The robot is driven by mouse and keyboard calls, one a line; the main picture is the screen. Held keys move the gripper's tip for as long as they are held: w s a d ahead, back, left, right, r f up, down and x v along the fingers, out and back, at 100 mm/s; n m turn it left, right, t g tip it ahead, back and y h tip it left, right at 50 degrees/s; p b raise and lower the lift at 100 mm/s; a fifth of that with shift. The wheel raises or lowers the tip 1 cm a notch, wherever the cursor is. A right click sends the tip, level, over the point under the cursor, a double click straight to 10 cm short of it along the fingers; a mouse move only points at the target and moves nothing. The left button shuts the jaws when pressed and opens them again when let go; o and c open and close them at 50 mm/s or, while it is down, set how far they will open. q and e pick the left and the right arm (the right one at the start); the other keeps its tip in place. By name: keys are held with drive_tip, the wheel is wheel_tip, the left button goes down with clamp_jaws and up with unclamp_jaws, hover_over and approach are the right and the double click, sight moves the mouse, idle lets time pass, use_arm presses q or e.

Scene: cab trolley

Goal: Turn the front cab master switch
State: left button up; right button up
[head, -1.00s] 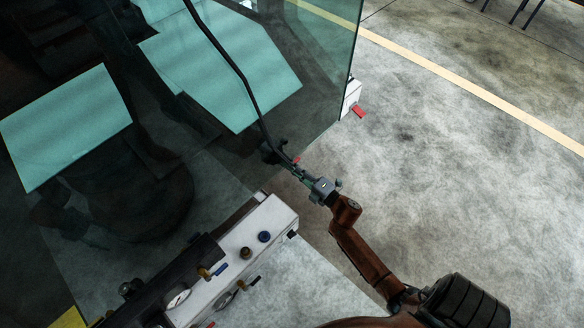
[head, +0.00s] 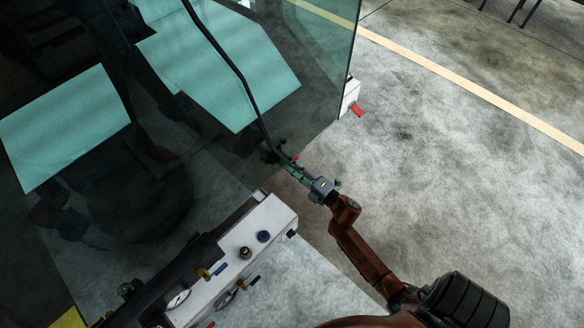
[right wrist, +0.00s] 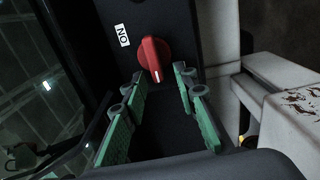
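The master switch is a red rotary knob (right wrist: 153,58) on a dark panel in the right wrist view. Its white mark is at the lower end, and an "ON" label (right wrist: 122,35) sits to its upper left. My right gripper (right wrist: 158,82) is open, with its green-padded fingers apart and the knob just beyond and between the tips. I see no finger touching the knob. In the head view my right gripper (head: 298,172) is by the lower edge of the glass, beside a small red spot (head: 296,158). My left gripper is out of view.
A pale control console (head: 255,225) with knobs, small levers and a gauge stands at the lower left. A large glass pane (head: 325,60) and a thin black bar (head: 228,62) are above the gripper. A white box (head: 349,97) with a red part stands beyond the glass. Open floor lies to the right.

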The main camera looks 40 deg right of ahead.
drive_tip(key=s+d, duration=0.1)
drive_tip(key=s, duration=1.1)
